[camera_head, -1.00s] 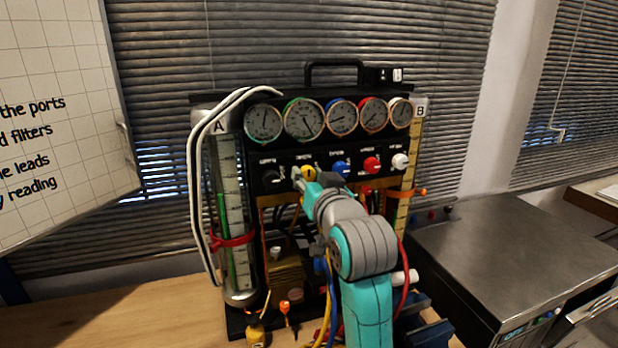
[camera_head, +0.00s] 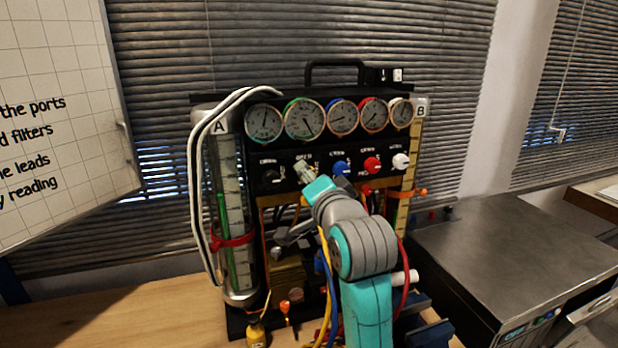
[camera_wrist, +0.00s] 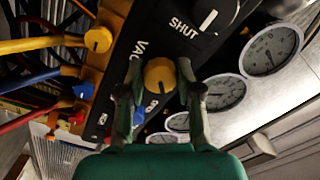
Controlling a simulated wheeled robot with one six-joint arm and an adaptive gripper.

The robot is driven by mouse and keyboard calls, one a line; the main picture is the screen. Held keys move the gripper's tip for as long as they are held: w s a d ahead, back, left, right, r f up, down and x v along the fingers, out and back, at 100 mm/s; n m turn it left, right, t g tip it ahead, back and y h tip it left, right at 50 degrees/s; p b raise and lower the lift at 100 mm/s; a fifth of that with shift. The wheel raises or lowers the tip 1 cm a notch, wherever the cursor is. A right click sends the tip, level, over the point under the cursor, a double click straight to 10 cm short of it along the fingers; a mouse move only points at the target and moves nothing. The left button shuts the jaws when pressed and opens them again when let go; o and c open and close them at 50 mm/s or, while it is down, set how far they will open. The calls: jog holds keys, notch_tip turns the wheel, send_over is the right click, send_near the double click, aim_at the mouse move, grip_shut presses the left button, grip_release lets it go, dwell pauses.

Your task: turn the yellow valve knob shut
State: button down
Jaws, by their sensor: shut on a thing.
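The yellow valve knob (camera_wrist: 159,75) is on the black panel, seen in the middle of the wrist view. My gripper (camera_wrist: 160,92) has one finger on either side of it and is shut on it. In the head view my gripper (camera_head: 304,171) is at the panel, second from the left in the row of knobs, and hides the yellow knob there. The lettering beside the knob is partly covered, so I cannot read its setting.
A black knob (camera_head: 271,176) is to the left, and blue (camera_head: 341,168), red (camera_head: 372,164) and white (camera_head: 400,161) knobs are to the right. Gauges (camera_head: 304,120) sit above. White hoses (camera_head: 197,190) hang at left.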

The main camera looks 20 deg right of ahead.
jog(key=shift+m, duration=4.1)
jog(key=c, duration=0.8)
grip_release()
jog(key=shift+o, duration=0.2)
jog(key=s, duration=0.7)
jog(key=shift+s, duration=0.25)
